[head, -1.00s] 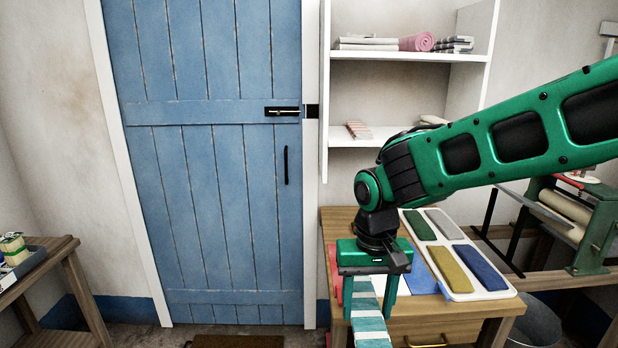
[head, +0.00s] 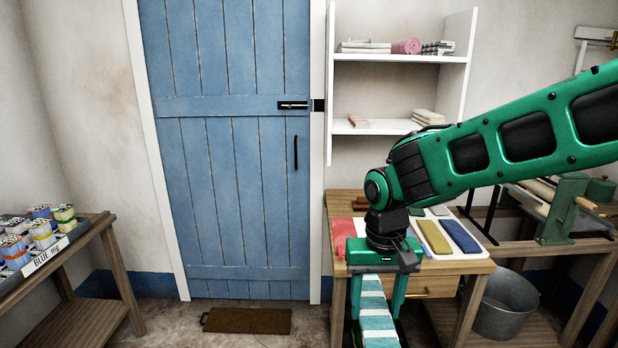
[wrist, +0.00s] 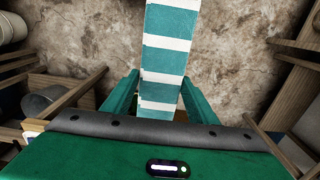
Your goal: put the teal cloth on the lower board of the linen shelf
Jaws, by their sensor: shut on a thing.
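The teal cloth (head: 376,318), striped teal and white, hangs between the fingers of my gripper (head: 378,298). In the wrist view the cloth (wrist: 163,65) extends out from between the two green fingers of my gripper (wrist: 160,95), above the stone floor. My gripper is shut on the cloth and points down, in front of the wooden table. The white linen shelf (head: 400,58) is on the wall behind, up and to the right of the door. Its lower board (head: 388,127) bears a small pink striped cloth at the left and a cream stack at the right, with bare board between them.
The wooden table (head: 470,267) holds a white tray with coloured cloths. A metal bucket (head: 505,305) stands to its right, by a mangle (head: 567,208). A bench (head: 95,235) with several tins is at the left. A brown mat (head: 247,320) lies before the blue door (head: 232,150).

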